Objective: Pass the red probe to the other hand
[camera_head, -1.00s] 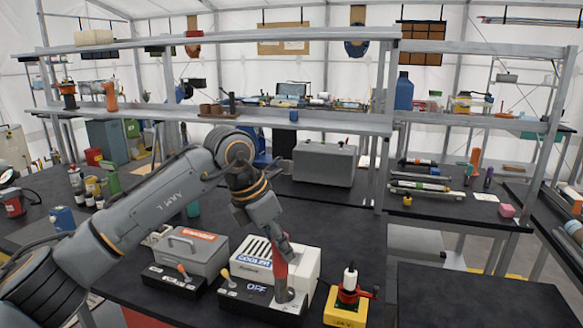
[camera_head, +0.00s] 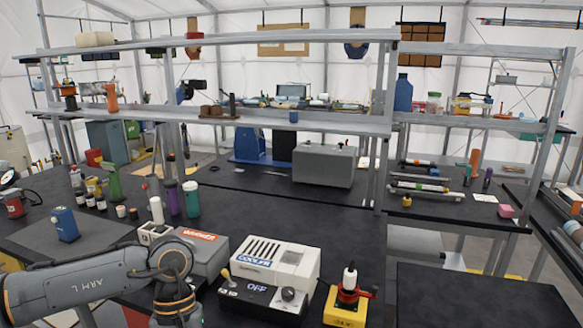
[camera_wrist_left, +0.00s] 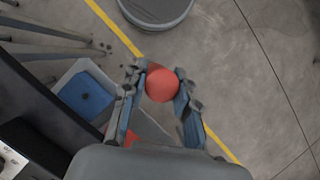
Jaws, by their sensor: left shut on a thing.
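The red probe (camera_wrist_left: 162,86) shows end-on as a red round shape in the left wrist view. My left gripper (camera_wrist_left: 161,75) is shut on it, with a finger on each side, above the floor. In the head view my left arm reaches in at the bottom left and its wrist bends down. The gripper and the probe are out of that view, below its edge. My right gripper is in neither view.
In the wrist view a blue-topped bin (camera_wrist_left: 84,97) stands below.

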